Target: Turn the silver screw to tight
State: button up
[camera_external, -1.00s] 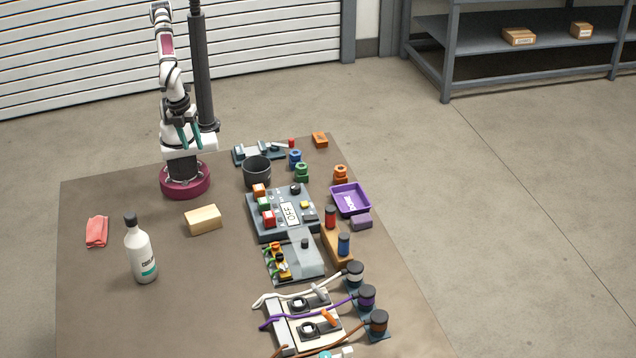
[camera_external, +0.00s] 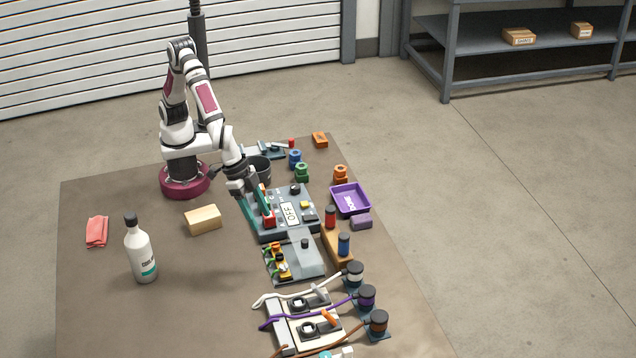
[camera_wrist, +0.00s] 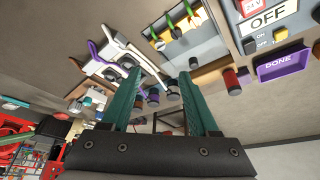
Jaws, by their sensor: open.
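The small panel with a yellow-and-green wired block (camera_external: 278,262) lies in front of the control panel. It also shows in the wrist view (camera_wrist: 188,42), beyond the fingers.
A white board (camera_external: 305,325) with cables and capped posts lies in front. A bottle (camera_external: 141,252), a tan block (camera_external: 203,220) and open table are left.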

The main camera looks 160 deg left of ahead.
aim_at(284, 267)
jog(key=x, duration=1.5)
jog(key=shift+f, duration=0.2)
jog(key=shift+d, duration=0.1)
jog(key=shift+c, duration=0.3)
grip_shut()
